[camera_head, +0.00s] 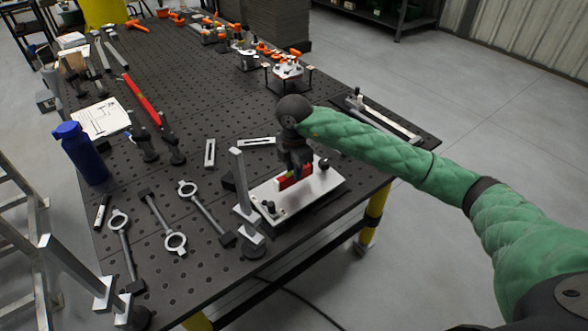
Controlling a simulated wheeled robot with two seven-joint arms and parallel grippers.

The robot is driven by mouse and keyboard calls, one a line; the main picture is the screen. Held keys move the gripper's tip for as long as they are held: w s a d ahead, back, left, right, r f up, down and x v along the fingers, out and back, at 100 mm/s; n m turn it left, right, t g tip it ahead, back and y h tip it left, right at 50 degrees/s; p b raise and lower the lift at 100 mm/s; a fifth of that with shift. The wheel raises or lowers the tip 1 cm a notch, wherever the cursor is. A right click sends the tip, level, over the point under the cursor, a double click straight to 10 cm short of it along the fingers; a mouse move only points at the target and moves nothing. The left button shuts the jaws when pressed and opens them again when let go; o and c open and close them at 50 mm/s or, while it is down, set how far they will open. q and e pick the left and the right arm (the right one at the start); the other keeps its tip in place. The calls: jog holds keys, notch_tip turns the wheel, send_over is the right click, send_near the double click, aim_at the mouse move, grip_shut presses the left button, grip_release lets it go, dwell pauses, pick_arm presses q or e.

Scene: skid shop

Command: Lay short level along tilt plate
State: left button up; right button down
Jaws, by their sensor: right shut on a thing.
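The tilt plate (326,187) is a pale metal plate near the right front edge of the dark table, with dark knobs at its ends. My right gripper (296,174) points down over the middle of the plate and is shut on the short level (284,183), a small red bar with a bit of green. The level lies roughly along the plate's length, at or just above its surface; I cannot tell if it touches. The gripper hides part of it. My left gripper is not in view.
A grey upright post (240,182) stands at the plate's left end. Slotted bars (257,142) lie behind it. Ring-ended rods (160,222), a blue bottle (80,152) and a long red level (141,98) are to the left. A fixture (287,70) stands farther back.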

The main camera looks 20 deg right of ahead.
jog(key=shift+f+b, duration=1.15)
jog(key=shift+f, duration=0.2)
dwell(0.4)
jog(key=c, duration=1)
grip_release()
jog(key=shift+o, duration=0.2)
jog(key=shift+r, duration=0.2)
jog(key=shift+r+p, duration=1.15)
jog(key=shift+r, duration=2.2)
